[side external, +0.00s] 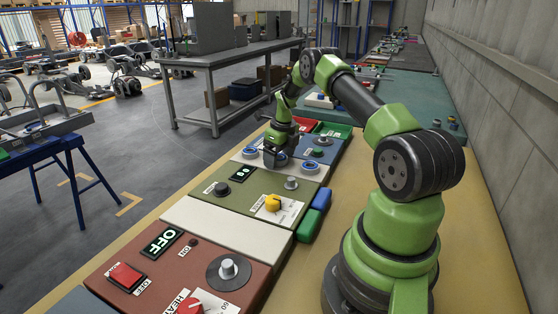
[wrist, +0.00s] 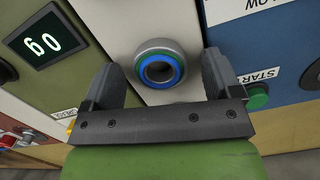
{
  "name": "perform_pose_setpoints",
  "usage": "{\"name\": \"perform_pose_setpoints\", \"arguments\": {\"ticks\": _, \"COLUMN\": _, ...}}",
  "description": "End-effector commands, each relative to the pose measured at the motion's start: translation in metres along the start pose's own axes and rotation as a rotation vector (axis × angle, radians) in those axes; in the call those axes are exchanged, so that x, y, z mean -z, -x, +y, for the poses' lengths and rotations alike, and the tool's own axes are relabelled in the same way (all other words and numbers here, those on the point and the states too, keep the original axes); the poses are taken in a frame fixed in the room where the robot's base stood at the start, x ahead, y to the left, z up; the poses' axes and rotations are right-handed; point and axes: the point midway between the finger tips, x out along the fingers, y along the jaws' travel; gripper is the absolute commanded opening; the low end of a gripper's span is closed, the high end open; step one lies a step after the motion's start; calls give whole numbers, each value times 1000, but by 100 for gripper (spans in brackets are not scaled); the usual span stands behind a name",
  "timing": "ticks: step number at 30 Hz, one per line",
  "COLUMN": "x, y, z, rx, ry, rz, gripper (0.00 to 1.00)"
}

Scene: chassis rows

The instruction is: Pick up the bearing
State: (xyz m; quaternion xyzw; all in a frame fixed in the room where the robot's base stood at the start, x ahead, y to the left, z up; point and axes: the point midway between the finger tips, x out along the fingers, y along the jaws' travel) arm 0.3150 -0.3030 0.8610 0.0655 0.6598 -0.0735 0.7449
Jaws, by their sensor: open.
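The bearing (wrist: 158,46), a grey ring with a blue and green inner band, lies on a white panel in the wrist view. My gripper (wrist: 162,72) is open, with one dark finger on each side of the bearing. I cannot tell whether the fingers touch it. In the side external view my gripper (side external: 275,159) is low over the white panel and hides what is between its fingers. Two blue-ringed round parts show near it there, one to the left (side external: 249,153) and one to the right (side external: 309,168).
A green panel with a lit display (wrist: 43,42) adjoins on the left in the wrist view, and a blue panel with a green button (wrist: 257,97) on the right. In the side external view, a yellow knob (side external: 272,203) and blue and green blocks (side external: 309,225) are nearer the camera.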

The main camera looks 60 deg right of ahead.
Motion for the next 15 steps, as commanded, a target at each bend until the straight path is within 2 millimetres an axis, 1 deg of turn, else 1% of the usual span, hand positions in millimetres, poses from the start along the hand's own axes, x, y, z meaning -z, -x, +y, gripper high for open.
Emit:
{"name": "perform_pose_setpoints", "arguments": {"ticks": 2, "x": 0, "y": 0, "z": 0, "rx": 0, "ry": 0, "rz": 0, "gripper": 84}}
{"name": "perform_pose_setpoints", "arguments": {"ticks": 5, "x": 0, "y": 0, "z": 0, "rx": 0, "ry": 0, "rz": 0, "gripper": 63}}
{"name": "perform_pose_setpoints", "arguments": {"ticks": 6, "x": 0, "y": 0, "z": 0, "rx": 0, "ry": 0, "rz": 0, "gripper": 54}}
{"name": "perform_pose_setpoints", "arguments": {"ticks": 8, "x": 0, "y": 1, "z": 0, "rx": 0, "ry": 0, "rz": 0, "gripper": 40}}
{"name": "perform_pose_setpoints", "arguments": {"ticks": 9, "x": 0, "y": 1, "z": 0, "rx": 0, "ry": 0, "rz": 0, "gripper": 31}}
{"name": "perform_pose_setpoints", "arguments": {"ticks": 10, "x": 0, "y": 1, "z": 0, "rx": 0, "ry": 0, "rz": 0, "gripper": 27}}
{"name": "perform_pose_setpoints", "arguments": {"ticks": 15, "x": 0, "y": 1, "z": 0, "rx": 1, "ry": 0, "rz": -1, "gripper": 27}}
